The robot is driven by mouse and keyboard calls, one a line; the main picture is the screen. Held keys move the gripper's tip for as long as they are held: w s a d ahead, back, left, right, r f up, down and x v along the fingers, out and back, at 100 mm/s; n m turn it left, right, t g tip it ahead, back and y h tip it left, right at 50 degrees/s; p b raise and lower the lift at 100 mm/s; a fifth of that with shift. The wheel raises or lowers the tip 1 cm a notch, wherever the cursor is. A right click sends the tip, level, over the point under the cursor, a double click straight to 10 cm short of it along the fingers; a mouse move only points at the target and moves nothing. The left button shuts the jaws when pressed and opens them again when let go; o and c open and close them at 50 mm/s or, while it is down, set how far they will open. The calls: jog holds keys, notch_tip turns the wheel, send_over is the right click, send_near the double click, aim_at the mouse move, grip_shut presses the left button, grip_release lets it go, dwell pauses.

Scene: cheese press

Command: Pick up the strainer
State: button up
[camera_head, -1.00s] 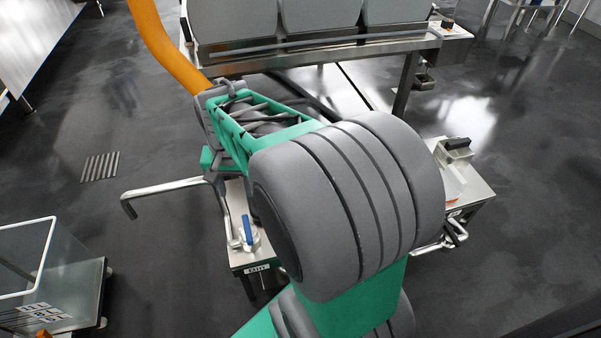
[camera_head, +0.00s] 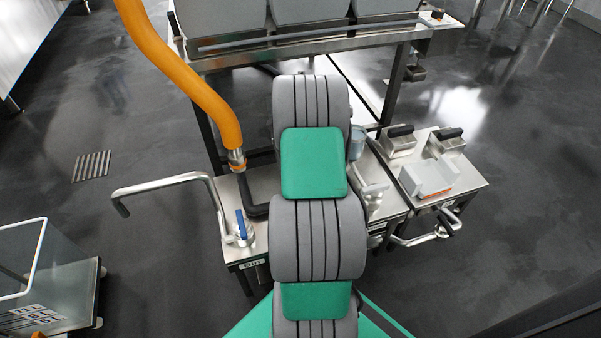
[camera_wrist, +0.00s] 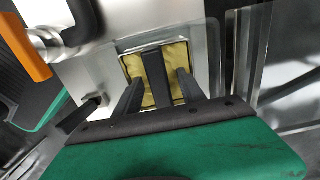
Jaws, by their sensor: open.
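In the wrist view, my gripper (camera_wrist: 160,76) is open, with its dark fingers on either side of a dark upright bar. The bar stands in front of a square metal-edged frame (camera_wrist: 183,56) with a yellowish inside. This may be the strainer, but I cannot tell for sure. The fingers look close to the bar; whether they touch it is unclear. In the head view my arm hides the gripper and what lies below it.
In the head view, a metal bench (camera_head: 468,178) at right carries black-handled metal boxes (camera_head: 446,141). A blue-handled valve (camera_head: 241,228) and an orange hose (camera_head: 185,75) are at left. A glass-sided cart (camera_head: 50,275) stands at lower left.

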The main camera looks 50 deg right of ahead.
grip_shut()
dwell(0.5)
jog(key=shift+r, duration=0.1)
